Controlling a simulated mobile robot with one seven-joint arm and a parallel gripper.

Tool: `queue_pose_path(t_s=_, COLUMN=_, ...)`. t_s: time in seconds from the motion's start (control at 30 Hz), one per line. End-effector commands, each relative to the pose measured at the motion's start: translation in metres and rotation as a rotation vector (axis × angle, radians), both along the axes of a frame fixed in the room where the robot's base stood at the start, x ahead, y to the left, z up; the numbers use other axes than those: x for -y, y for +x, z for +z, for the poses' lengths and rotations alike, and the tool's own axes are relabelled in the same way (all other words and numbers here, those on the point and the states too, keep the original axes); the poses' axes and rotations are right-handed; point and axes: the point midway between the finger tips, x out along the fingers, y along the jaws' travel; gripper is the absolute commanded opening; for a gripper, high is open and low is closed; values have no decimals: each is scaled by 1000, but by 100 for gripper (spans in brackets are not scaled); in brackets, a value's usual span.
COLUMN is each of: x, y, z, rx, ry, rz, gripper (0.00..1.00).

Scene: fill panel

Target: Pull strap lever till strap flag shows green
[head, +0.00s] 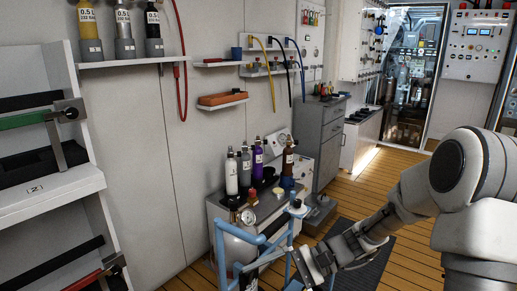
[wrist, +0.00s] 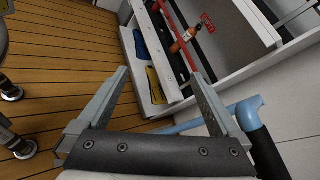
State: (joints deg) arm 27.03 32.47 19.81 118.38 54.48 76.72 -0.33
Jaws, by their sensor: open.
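My gripper (head: 306,266) is low beside a blue tubular frame (head: 222,240) in the head view. In the wrist view my gripper (wrist: 161,73) is open, with nothing between its fingers. The blue frame (wrist: 245,108) passes behind and beside the right finger there; I cannot tell if they touch. A white cylinder (head: 240,246) stands inside the frame. I cannot make out a strap lever or strap flag on it with certainty. On the left rack, a green bar (head: 25,120) ends at a dark-knobbed grey lever (head: 57,145). A red bar (head: 84,281) shows lower down.
A grey bench (head: 215,207) with several bottles stands behind the frame. A dark mat (head: 372,262) lies on the wooden floor.

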Motion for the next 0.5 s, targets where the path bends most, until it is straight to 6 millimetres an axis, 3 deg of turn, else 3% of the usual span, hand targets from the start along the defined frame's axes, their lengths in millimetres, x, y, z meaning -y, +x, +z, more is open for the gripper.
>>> queue_pose_path(t_s=0.2, x=12, y=-37, z=13, rx=168, ry=-267, rz=133, gripper=100)
queue_pose_path(t_s=0.5, x=45, y=-77, z=35, rx=420, ry=-599, rz=268, gripper=100)
